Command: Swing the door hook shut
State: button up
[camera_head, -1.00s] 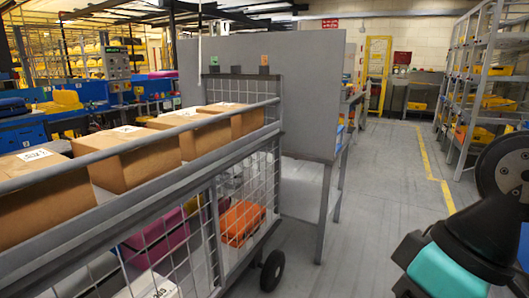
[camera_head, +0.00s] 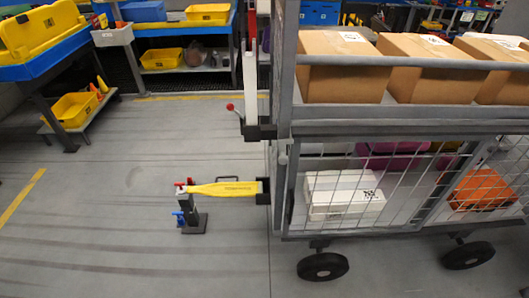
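A wire-sided cart (camera_head: 284,110) stands at the right. At its left end a white upright bar (camera_head: 250,85) stands in a dark bracket, with a red-ball lever (camera_head: 231,107) sticking out to the left. Lower down, a yellow bar (camera_head: 225,188) reaches left from a dark bracket on the cart's frame. Its left end is at a short dark floor post (camera_head: 194,222) with red and blue parts. I cannot tell for sure which of these parts is the door hook, or whether it is latched. My gripper is not in view.
Cartons (camera_head: 340,70) ride on the cart's upper deck; a white box (camera_head: 342,195) and an orange bin (camera_head: 480,190) lie below. A blue-and-yellow rack (camera_head: 45,45) stands upper left, with a yellow bin (camera_head: 74,108) on its low shelf. Floor at the left (camera_head: 110,220) is clear.

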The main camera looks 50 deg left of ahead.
aim_at(283, 159)
jog(key=u, duration=0.95)
jog(key=i, duration=0.3)
jog(key=u, duration=1.45)
